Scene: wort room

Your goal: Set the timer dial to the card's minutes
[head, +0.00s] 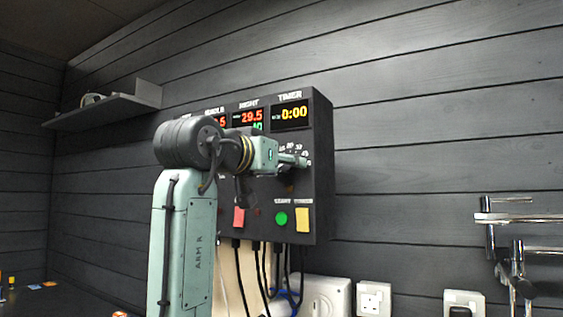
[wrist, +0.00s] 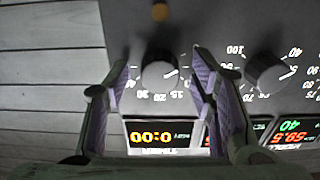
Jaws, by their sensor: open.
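The black control box (head: 322,180) hangs on the wall. Its timer display (head: 291,115) reads 0:00 in yellow; it also shows upside down in the wrist view (wrist: 152,137). Below that display, the round dark timer dial (wrist: 158,75) sits inside a printed number scale. My gripper (wrist: 161,62) is open, with one purple-lined finger on each side of the timer dial and gaps to both. In the head view my gripper (head: 300,161) is at the box front and hides the dial. I cannot make out a card showing minutes.
A second dial (wrist: 267,73) sits close beside one finger in the wrist view. A green button (head: 281,218) and a yellow piece (head: 302,219) are low on the box. Black cables hang below. A shelf (head: 110,107) is at left, chrome pipes (head: 505,217) at right.

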